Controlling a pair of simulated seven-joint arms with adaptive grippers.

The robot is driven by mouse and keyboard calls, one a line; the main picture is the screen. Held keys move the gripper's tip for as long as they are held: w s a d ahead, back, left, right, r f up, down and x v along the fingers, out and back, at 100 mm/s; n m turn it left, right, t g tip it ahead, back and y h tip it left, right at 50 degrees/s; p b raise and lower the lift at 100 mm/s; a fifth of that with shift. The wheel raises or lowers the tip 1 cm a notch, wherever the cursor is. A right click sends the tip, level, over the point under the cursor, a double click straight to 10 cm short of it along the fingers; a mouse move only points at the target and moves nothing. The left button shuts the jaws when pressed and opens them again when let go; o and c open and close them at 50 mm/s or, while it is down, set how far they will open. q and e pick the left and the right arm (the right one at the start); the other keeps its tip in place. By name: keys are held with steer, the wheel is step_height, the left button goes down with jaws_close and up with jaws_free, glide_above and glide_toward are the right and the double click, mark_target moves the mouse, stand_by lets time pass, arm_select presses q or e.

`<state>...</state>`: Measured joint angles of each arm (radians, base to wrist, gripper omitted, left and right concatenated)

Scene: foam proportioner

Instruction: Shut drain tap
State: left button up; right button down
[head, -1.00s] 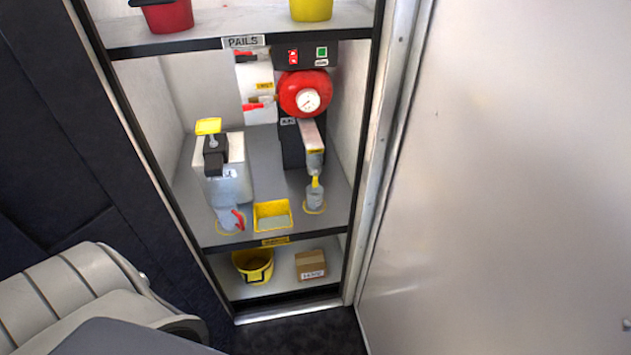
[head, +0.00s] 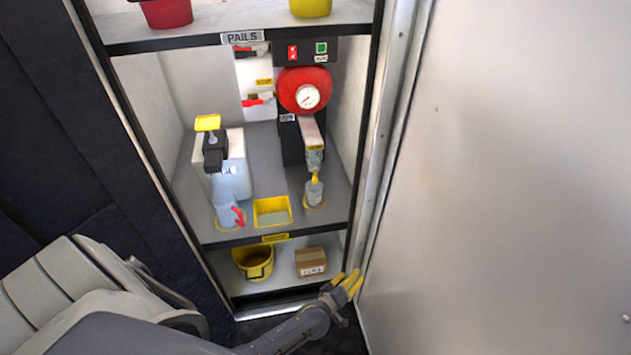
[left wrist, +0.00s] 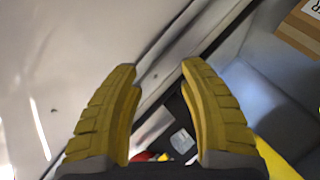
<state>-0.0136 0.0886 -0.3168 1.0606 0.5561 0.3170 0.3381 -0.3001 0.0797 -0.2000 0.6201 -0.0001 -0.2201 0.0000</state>
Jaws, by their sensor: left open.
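A white tank (head: 253,75) at the back of the cabinet carries two small red-handled fittings; the lower red handle (head: 255,103) sits near the tank's foot. I cannot tell which fitting is the drain tap. My left gripper (head: 349,281), with yellow fingers, is at the cabinet's lower right edge, below and well apart from the tank. In the left wrist view the left gripper (left wrist: 158,68) is open, with nothing between its fingers. My right gripper is not in view.
A red gauge unit (head: 291,90), a clear jug (head: 228,213) with a red handle and a yellow tray (head: 272,211) are on the middle shelf. A yellow pail (head: 254,263) and a cardboard box (head: 310,261) stand below. A pale panel (head: 500,180) fills the right.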

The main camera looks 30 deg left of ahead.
arm_select(q)
steer(key=w+a+r+n+t+y, duration=0.1)
steer(key=w+a+r+n+y, duration=0.15)
steer(key=r+n, duration=0.55)
steer(key=w+a+r+n+t+y, duration=0.1)
steer(key=w+a+r+n+y, duration=0.2)
steer(key=r+n, duration=0.5)
steer(key=w+a+r+n+t+y, duration=0.1)
steer(key=w+a+r+n+y, duration=0.15)
steer(key=r+n+y, duration=0.4)
steer(key=n+g+y, duration=0.2)
steer(key=n+g, duration=0.2)
steer(key=n, duration=0.9)
glide_toward(315, 180)
steer(key=x, duration=0.9)
steer(key=shift+w+a, duration=0.25)
steer(key=shift+w, duration=0.05)
steer(key=shift+c, duration=0.3)
jaws_close()
